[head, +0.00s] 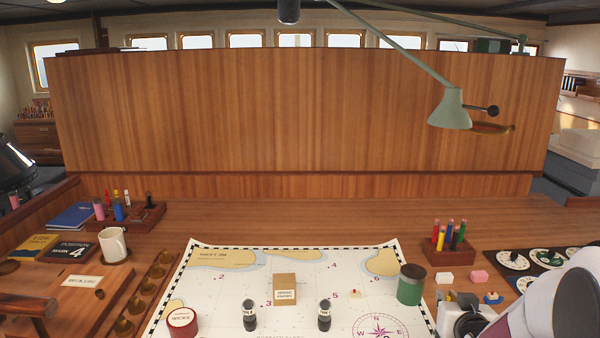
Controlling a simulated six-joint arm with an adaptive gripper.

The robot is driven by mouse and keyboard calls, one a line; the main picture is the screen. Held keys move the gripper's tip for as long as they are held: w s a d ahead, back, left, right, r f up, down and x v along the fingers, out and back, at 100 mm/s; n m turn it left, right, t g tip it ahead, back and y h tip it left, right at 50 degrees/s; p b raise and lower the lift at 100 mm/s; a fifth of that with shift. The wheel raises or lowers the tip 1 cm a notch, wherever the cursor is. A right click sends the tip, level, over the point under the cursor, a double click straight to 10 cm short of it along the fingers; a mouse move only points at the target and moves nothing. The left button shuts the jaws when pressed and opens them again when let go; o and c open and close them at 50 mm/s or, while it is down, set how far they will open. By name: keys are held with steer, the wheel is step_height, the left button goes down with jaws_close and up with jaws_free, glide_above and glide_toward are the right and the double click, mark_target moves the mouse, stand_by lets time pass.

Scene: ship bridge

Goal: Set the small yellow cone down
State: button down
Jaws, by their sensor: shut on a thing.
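My gripper (460,302) is at the lower right, beside the chart's right edge and in front of a white block and a pink block. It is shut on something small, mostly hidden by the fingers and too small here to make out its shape. I take it for the small yellow cone. No other yellow cone stands out on the desk or chart. I cannot tell whether the held thing touches the desk.
A pen rack (450,252), white block (444,278), pink block (478,276) and small blue piece (493,298) surround my gripper.

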steer(key=a+f+y, duration=0.1)
steer(key=a, duration=0.4)
steer(key=w+a+n, duration=0.1)
steer(key=a, duration=0.5)
steer(key=a+f+n+y, duration=0.1)
steer(key=a, duration=0.4)
steer(key=shift+w+a+f+y, duration=0.15)
steer(key=shift+w+f+y, duration=0.15)
steer(key=shift+w, duration=0.1)
steer(key=s+d+r, duration=0.2)
steer(key=s+d, duration=0.1)
steer(key=d, duration=0.8)
steer(key=s+d+r, duration=0.2)
steer(key=s+d, duration=0.2)
steer(key=d, duration=0.8)
steer(key=shift+s+r, duration=0.15)
steer(key=shift+r, duration=0.05)
steer(key=shift+f, duration=0.15)
steer(key=shift+f, duration=2.8)
